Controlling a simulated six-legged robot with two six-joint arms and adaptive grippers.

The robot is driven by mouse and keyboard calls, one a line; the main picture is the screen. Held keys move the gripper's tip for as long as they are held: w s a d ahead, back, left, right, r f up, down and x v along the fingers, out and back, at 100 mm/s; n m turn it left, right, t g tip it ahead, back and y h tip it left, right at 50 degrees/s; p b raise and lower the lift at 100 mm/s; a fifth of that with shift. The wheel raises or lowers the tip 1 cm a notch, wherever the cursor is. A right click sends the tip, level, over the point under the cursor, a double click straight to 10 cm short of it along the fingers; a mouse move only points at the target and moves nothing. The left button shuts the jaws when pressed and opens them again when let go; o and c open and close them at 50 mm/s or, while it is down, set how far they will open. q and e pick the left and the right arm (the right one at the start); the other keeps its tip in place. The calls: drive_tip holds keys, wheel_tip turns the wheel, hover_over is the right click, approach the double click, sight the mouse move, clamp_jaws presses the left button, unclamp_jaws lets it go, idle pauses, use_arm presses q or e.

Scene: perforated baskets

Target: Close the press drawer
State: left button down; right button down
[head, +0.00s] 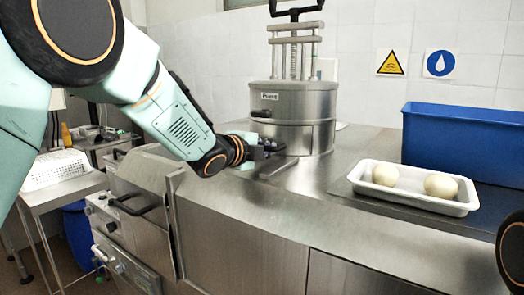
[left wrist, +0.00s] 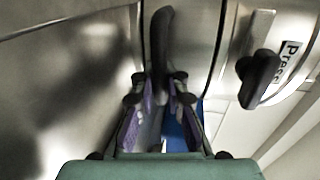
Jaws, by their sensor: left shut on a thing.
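The press (head: 290,112) is a steel cylinder with a "Press" label and a black top handle, standing on the steel counter. My left gripper (head: 268,148) is at the lower front of the press, low over the counter. In the left wrist view, the gripper's fingers (left wrist: 160,98) are shut on a dark curved handle (left wrist: 160,38), one finger on each side. The handle appears to be the press drawer's. The arm and gripper cover most of the drawer front, so I cannot tell how far it stands open. My right gripper is out of view.
A black knob (left wrist: 258,78) on the press is close to the left gripper. A white tray (head: 412,202) with two pale balls and a blue bin (head: 462,140) stand on the right. A white perforated basket (head: 55,168) is at far left. The front counter is clear.

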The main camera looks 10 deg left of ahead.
use_arm(q)
drive_tip(key=shift+w+d, duration=0.1)
drive_tip(key=shift+w, duration=0.05)
drive_tip(key=c, duration=1.4)
unclamp_jaws()
drive_tip(key=shift+s, duration=0.25)
drive_tip(key=v, duration=1)
drive_tip(key=shift+s+a+r, duration=0.2)
drive_tip(key=shift+s, duration=0.1)
drive_tip(key=shift+s+a, duration=0.1)
drive_tip(key=shift+s, duration=0.4)
